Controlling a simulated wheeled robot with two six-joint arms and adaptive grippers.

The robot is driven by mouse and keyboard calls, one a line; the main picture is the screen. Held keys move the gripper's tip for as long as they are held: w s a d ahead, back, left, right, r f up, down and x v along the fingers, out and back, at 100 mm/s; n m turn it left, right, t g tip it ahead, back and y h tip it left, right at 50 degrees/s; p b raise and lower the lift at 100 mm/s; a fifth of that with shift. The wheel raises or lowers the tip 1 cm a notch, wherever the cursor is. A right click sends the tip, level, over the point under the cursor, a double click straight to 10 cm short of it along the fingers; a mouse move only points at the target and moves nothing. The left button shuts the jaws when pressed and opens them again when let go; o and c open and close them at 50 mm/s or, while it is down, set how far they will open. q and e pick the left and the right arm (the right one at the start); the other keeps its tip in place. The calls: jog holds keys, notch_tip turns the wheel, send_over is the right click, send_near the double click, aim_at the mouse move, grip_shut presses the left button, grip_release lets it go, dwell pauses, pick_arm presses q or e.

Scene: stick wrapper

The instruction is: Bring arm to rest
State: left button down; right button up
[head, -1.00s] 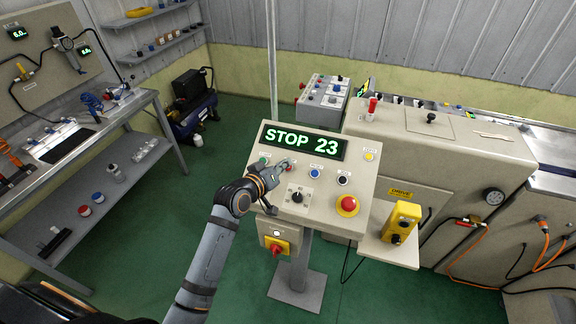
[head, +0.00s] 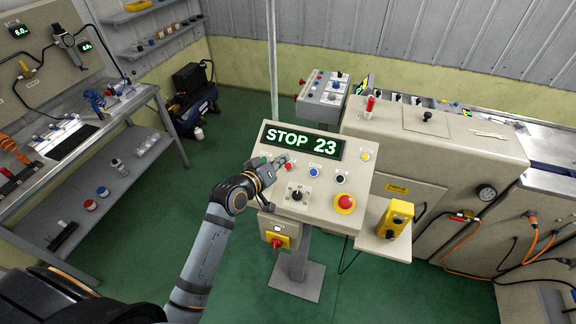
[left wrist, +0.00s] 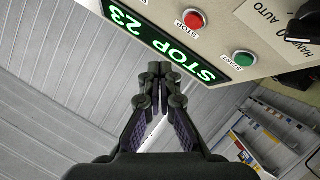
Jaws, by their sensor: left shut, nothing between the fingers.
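My left arm reaches in from the bottom of the head view. Its gripper (head: 279,162) is at the upper left of the control panel (head: 330,204), near the green start button and the red stop button (head: 287,167). In the left wrist view the gripper (left wrist: 160,70) is shut and empty, with its fingertips together. That view also shows the red stop button (left wrist: 194,18) and the green start button (left wrist: 244,59), both apart from the fingers. The display (head: 303,141) reads STOP 23 in green. My right gripper is not in view.
A red emergency stop knob (head: 344,202) and a black selector (head: 297,193) are on the panel. A yellow box (head: 396,218) sits on a side shelf. A workbench (head: 125,129) stands at left, and a large beige machine (head: 450,145) at right. Green floor lies between.

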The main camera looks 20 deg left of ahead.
pick_arm(q)
jog(key=s+a+f+m+g+y, duration=0.25)
jog(key=s+f+g, duration=0.3)
jog(key=s, duration=0.65)
jog(key=s+a+f+m+g+y, duration=0.2)
jog(key=s+a+f+g, duration=0.3)
jog(key=s, duration=0.7)
jog(key=s+a+f+g+b, duration=0.15)
jog(key=f+b, duration=0.25)
jog(key=f, duration=1.3)
jog(key=s+a+f+b, duration=0.1)
jog(key=s+f+b, duration=0.15)
jog(key=f, duration=1.55)
jog(key=s+f+b, duration=0.5)
jog(key=s+f, duration=1.3)
jog(key=f, duration=0.2)
jog(key=shift+a+f+g+b, duration=0.3)
jog(key=shift+f+g+b, duration=0.05)
jog(key=shift+g, duration=0.05)
